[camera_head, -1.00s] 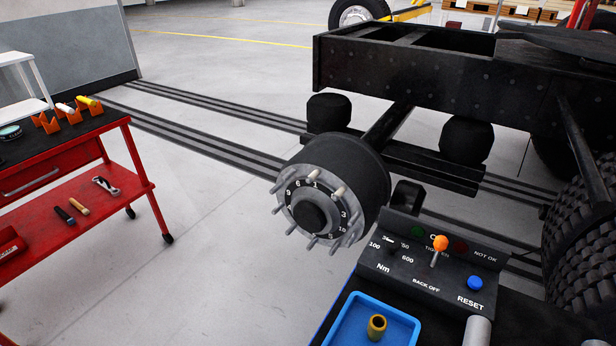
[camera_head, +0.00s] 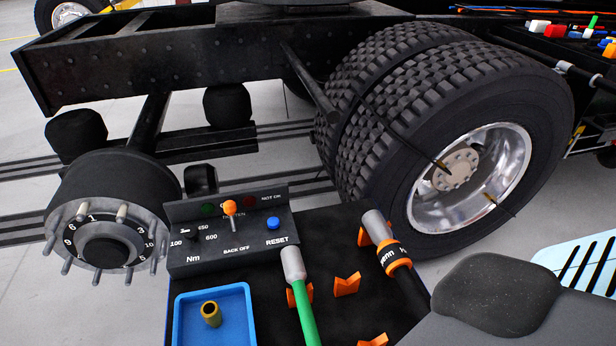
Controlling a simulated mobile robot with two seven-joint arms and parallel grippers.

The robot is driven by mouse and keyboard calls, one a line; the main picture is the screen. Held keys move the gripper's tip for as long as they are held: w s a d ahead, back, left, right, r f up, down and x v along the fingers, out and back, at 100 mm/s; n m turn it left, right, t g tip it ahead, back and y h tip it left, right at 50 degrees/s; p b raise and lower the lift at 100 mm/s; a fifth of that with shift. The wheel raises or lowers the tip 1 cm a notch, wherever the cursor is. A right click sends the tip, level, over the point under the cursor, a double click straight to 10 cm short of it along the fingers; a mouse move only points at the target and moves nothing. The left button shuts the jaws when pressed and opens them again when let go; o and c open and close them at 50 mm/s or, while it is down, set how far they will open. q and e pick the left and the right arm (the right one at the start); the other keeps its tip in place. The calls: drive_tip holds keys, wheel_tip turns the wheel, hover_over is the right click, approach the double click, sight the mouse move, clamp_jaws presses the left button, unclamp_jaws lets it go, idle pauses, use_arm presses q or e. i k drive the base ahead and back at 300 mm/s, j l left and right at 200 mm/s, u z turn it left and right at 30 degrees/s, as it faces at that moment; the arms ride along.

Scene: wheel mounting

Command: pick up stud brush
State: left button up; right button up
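I cannot tell for sure which thing is the stud brush. A tool with a green handle and a grey cylindrical head (camera_head: 306,310) lies across an orange holder on the dark bench top, and its lower end is cut off by the frame. To its right a thick black tool with orange bands and a grey end (camera_head: 393,258) rests in another holder. The wheel hub with its ring of studs (camera_head: 108,235) is at the left. Neither gripper shows in the head view.
A control box (camera_head: 228,238) with an orange lever and blue button stands on the bench. A blue tray (camera_head: 240,305) in front holds a brass-coloured sleeve (camera_head: 211,313). Empty orange holders (camera_head: 346,286) are beside the tools. Mounted dual tyres (camera_head: 540,120) are behind.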

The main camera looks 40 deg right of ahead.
sight(295, 273)
drive_tip(key=k+l+z, duration=0.1)
drive_tip(key=z, duration=0.65)
drive_tip(key=j+z, duration=0.15)
